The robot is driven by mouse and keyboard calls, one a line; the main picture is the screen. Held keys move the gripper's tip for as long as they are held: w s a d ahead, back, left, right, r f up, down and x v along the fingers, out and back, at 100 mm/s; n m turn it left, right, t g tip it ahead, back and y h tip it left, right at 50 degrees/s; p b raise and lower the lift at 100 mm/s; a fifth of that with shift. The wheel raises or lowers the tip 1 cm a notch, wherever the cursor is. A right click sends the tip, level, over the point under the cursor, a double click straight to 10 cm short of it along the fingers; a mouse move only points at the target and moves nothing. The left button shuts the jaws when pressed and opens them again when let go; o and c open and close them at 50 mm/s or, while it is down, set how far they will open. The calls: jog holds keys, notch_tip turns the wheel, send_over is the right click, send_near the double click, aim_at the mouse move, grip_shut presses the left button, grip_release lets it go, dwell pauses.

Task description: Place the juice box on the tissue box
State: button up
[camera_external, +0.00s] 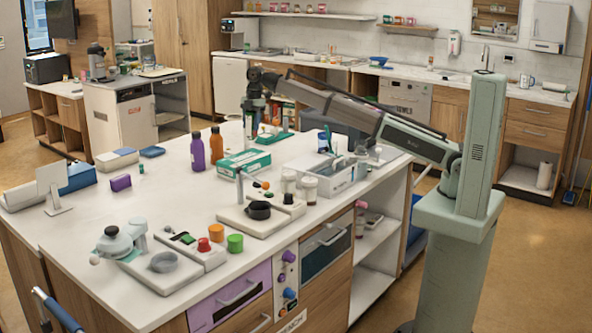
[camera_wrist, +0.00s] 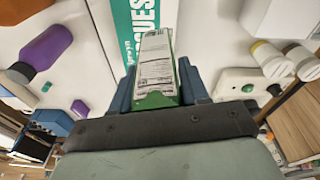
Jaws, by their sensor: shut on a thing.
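The juice box (camera_wrist: 155,68), white with printed text and green edges, sits between the two blue-grey fingers of my gripper (camera_wrist: 158,88) in the wrist view. My gripper is shut on it. The tissue box (camera_wrist: 124,22), green and white with large lettering, lies beyond the juice box in that view, partly hidden by it. In the external view the tissue box (camera_external: 243,162) lies on the white counter. My gripper (camera_external: 251,126) hangs down above and just behind it there. The juice box is too small to make out clearly in the external view.
A purple bottle (camera_external: 197,152) and an orange-brown bottle (camera_external: 216,148) stand just left of the tissue box. A white divided bin (camera_external: 338,180) and lidded jars (camera_external: 309,188) are to its right. A white-based device (camera_external: 262,218) stands in front. The counter's left middle is mostly clear.

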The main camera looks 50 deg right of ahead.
jog(key=w+a+r, duration=0.2)
jog(key=w+a, duration=0.1)
jog(key=m, duration=0.2)
send_over(244, 157)
jog(key=shift+a+f, duration=0.1)
jog(key=shift+f, duration=4.85)
jog(key=shift+f, duration=0.15)
jog(key=o, duration=1.2)
jog(key=r, duration=0.4)
jog(key=d+r, duration=0.1)
jog(key=r, duration=0.7)
jog(key=shift+d+r, duration=0.1)
jog(key=shift+d, duration=0.3)
